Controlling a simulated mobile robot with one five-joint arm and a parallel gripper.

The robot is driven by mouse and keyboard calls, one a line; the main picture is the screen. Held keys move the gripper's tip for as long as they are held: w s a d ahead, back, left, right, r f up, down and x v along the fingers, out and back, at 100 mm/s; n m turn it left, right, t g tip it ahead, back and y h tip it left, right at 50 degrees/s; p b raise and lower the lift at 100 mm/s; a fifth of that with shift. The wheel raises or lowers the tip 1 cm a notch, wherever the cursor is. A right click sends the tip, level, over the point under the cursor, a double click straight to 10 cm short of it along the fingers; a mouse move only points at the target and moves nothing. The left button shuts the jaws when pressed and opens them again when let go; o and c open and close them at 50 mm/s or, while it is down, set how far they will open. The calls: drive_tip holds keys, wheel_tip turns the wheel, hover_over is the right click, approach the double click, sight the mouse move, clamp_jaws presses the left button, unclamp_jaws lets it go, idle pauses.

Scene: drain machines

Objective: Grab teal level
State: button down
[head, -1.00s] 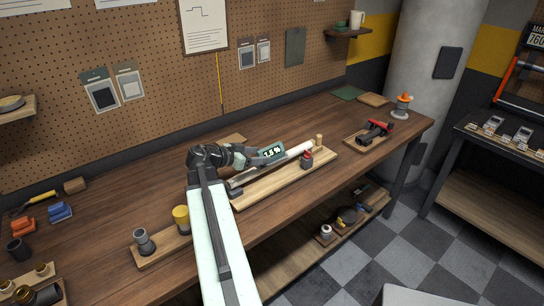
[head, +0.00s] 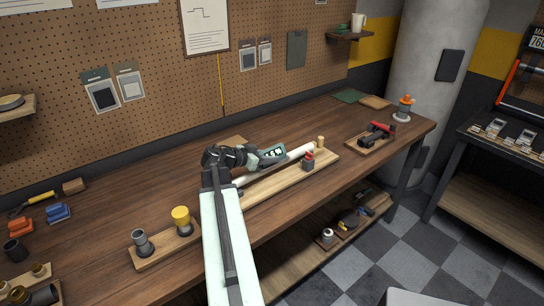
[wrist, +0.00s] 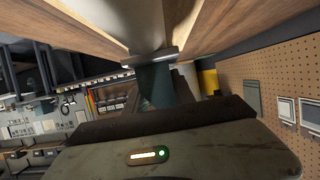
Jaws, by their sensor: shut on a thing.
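I cannot tell whether the level still touches the pipe. In the wrist view, a teal body (wrist: 155,85), likely the level, shows ahead of the dark gripper housing, with the pale pipe (wrist: 148,25) beyond it.
A dark tool with red (head: 376,134) lies farther right. The bench behind my arm is largely clear.

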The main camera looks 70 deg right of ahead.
sight(270, 151)
wheel_tip(270, 151, up, 10)
drive_tip(key=p, duration=1)
drive_tip(key=shift+r, duration=0.15)
